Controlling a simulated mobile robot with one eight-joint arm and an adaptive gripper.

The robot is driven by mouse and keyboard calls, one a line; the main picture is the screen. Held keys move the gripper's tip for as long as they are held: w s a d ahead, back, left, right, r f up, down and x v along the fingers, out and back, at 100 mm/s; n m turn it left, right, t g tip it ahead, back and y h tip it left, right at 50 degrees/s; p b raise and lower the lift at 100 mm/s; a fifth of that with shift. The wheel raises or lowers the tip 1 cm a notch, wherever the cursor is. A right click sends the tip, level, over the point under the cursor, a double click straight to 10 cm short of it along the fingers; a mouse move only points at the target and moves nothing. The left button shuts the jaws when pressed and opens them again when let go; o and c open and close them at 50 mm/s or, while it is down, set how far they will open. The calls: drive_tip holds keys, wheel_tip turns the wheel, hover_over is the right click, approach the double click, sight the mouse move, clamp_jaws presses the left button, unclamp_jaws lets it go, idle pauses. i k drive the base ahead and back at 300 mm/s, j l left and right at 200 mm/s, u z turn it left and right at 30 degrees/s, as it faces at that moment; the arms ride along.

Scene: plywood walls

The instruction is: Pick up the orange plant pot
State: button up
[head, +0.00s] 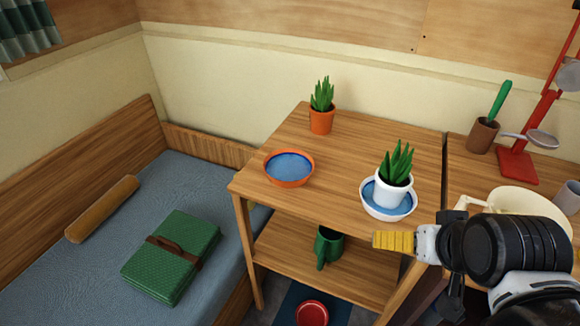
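The orange plant pot (321,121) holds a spiky green plant (322,94) and stands upright at the back of a wooden shelf table (330,154). My gripper (385,241) shows at the lower right, in front of the table's right part, pointing left with a yellow fingertip. It is apart from the orange pot, well to its lower right. Only one finger is clear, so its opening cannot be told.
An orange dish (290,182) with blue inside lies front left of the pot. A white pot (391,192) with a plant sits in a white-and-blue dish (366,205). A green can (328,247) stands on the lower shelf. The tabletop between the dishes is clear.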

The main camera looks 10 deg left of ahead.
sight(321, 111)
drive_tip(key=i+j+z, duration=0.1)
drive_tip(key=j, duration=0.3)
drive_tip(key=i+j+z, duration=0.15)
drive_tip(key=i+j, duration=0.2)
drive_tip(key=i, duration=0.4)
